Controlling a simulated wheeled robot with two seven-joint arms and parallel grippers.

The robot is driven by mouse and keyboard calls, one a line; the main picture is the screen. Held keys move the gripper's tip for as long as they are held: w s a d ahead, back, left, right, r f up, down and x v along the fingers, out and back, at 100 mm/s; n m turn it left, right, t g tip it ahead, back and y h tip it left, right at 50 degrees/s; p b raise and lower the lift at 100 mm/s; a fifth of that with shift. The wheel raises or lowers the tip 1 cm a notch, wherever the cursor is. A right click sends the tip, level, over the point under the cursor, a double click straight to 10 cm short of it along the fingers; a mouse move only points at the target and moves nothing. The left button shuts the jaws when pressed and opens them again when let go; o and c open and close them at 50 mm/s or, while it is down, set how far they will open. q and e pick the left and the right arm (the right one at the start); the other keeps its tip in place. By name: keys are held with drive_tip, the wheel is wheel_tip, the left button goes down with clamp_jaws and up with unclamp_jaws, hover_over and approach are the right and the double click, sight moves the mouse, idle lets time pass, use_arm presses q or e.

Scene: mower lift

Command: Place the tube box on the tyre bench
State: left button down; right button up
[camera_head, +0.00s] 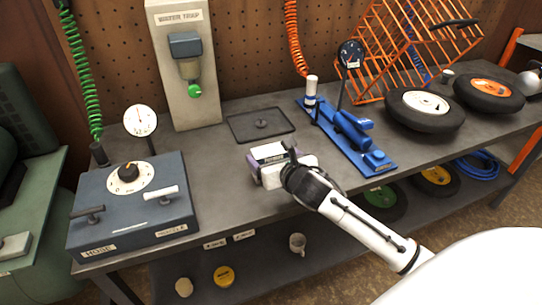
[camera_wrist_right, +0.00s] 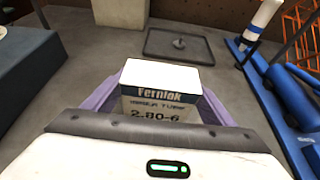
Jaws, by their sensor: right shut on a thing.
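The tube box (camera_head: 268,152) is a small white carton with a dark blue label band. In the right wrist view the box (camera_wrist_right: 158,90) reads "Fernlok" and "2.80-6" and sits between the purple-grey fingers of my right gripper (camera_wrist_right: 160,105). My right gripper (camera_head: 262,163) is shut on the box, over the front middle of the tyre bench (camera_head: 218,150). I cannot tell whether the box touches the bench top. My left gripper does not show.
A dark tray (camera_head: 260,124) with a small part lies behind the box. A blue tool stand (camera_head: 348,138) is to the right, tyres (camera_head: 425,108) beyond it. A gauge box (camera_head: 130,205) is at the left. Bare bench top lies around the box.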

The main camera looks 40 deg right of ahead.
drive_tip(key=o, duration=1.2)
drive_tip(key=shift+r, duration=0.15)
drive_tip(key=v, duration=1.2)
drive_tip(key=shift+p, duration=0.3)
